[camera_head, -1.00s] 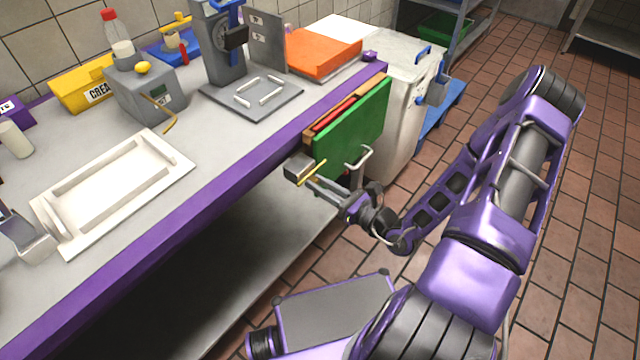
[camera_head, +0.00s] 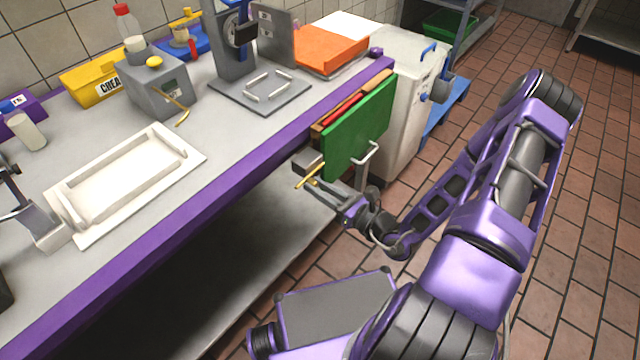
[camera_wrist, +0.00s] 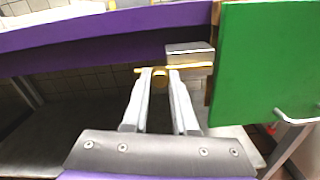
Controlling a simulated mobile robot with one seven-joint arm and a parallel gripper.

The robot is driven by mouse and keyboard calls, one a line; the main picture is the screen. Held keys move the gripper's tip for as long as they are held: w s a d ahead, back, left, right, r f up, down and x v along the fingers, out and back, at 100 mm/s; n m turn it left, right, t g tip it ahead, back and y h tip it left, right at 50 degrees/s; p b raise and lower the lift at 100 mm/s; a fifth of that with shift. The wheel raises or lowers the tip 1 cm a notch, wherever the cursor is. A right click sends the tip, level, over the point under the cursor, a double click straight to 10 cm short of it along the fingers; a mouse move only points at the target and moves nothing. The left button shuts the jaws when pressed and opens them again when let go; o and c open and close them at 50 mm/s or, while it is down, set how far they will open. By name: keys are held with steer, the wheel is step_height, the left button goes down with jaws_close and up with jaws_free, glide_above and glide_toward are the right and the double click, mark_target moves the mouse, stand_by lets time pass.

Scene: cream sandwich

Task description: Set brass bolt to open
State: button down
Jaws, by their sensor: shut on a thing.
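The brass bolt (camera_head: 311,176) is a thin golden rod on a small grey metal block (camera_head: 307,160) under the counter's front edge, beside the green board. In the wrist view the rod (camera_wrist: 190,67) runs sideways from the block (camera_wrist: 190,53), its free end pointing left. My gripper (camera_head: 322,185) reaches it from the front. In the wrist view, the fingertips (camera_wrist: 160,76) are closed around a round brass knob on the rod, left of the block. The fingertips partly hide the knob.
The green board (camera_head: 360,128) with its metal handle (camera_head: 366,160) is close to the right of my gripper. The purple counter edge (camera_head: 215,180) runs just above. A lower shelf (camera_head: 235,270) lies below. A white bin (camera_head: 400,110) stands behind the board.

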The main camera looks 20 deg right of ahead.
steer(key=shift+s+a, duration=0.15)
steer(key=shift+a, duration=0.05)
steer(key=c, duration=0.7)
jaws_free()
steer(key=shift+d, duration=0.15)
steer(key=v, duration=1.7)
steer(key=shift+s, duration=0.15)
